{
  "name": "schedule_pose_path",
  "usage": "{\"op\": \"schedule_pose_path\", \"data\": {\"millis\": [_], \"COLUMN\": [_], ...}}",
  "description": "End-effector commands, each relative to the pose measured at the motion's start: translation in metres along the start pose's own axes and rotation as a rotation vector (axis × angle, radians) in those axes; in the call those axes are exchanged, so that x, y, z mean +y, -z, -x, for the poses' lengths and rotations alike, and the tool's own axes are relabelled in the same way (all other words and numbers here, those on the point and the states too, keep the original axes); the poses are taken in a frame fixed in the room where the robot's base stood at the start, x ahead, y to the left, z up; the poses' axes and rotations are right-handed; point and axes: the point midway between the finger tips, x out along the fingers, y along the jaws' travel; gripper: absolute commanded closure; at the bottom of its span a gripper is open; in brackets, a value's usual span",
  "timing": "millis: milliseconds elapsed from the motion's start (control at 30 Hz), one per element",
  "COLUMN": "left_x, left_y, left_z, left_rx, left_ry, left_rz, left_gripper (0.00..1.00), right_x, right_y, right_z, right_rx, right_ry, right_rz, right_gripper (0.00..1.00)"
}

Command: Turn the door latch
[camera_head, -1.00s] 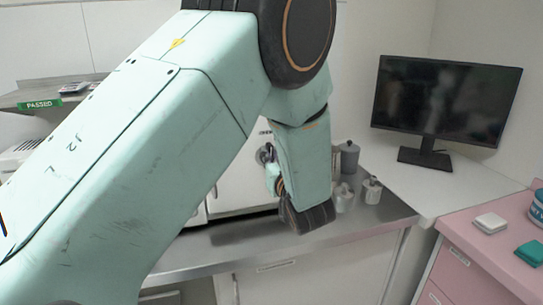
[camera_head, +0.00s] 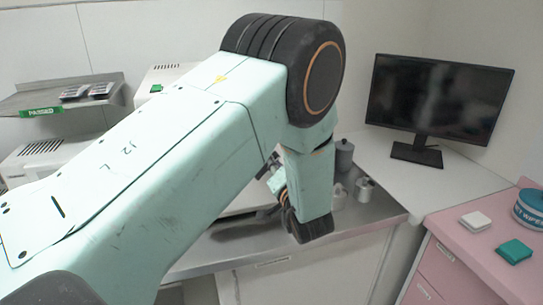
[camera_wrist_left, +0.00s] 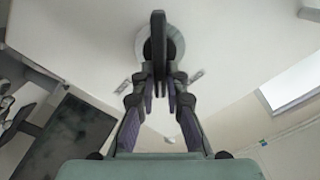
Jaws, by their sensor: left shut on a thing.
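The door latch (camera_wrist_left: 158,40) is a dark bar on a round grey mount on a pale door face (camera_wrist_left: 90,35), in the left wrist view. The bar stands upright in that picture. My left gripper (camera_wrist_left: 160,82) is shut on the latch, with one finger on each side of the bar. In the head view, part of my left gripper (camera_head: 268,165) shows dark beside my pale green wrist, at the white steriliser-like unit (camera_head: 170,72). My arm hides the latch and most of the unit's front there. My right gripper is in neither view.
The unit stands on a steel counter (camera_head: 350,221). Small metal containers (camera_head: 364,189) and a grey canister (camera_head: 344,155) stand close right of my wrist. A monitor (camera_head: 440,100) is further right. A pink cabinet (camera_head: 455,262) holds small items at the right edge.

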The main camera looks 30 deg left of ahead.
Motion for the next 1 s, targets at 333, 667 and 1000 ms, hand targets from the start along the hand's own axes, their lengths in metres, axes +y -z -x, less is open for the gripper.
{"op": "schedule_pose_path", "data": {"millis": [333, 667, 1000], "left_x": [0.005, 0.012, 0.015], "left_y": [0.005, 0.002, -0.001], "left_z": [0.0, 0.0, 0.0], "left_rx": [0.012, 0.013, 0.013], "left_ry": [0.004, 0.003, 0.003], "left_rz": [-0.324, -0.595, -0.755], "left_gripper": [1.0, 1.0, 1.0], "right_x": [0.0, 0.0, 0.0], "right_y": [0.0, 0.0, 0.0], "right_z": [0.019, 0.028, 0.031], "right_rx": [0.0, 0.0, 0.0], "right_ry": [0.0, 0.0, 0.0], "right_rz": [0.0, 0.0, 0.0], "right_gripper": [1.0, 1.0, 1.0]}}
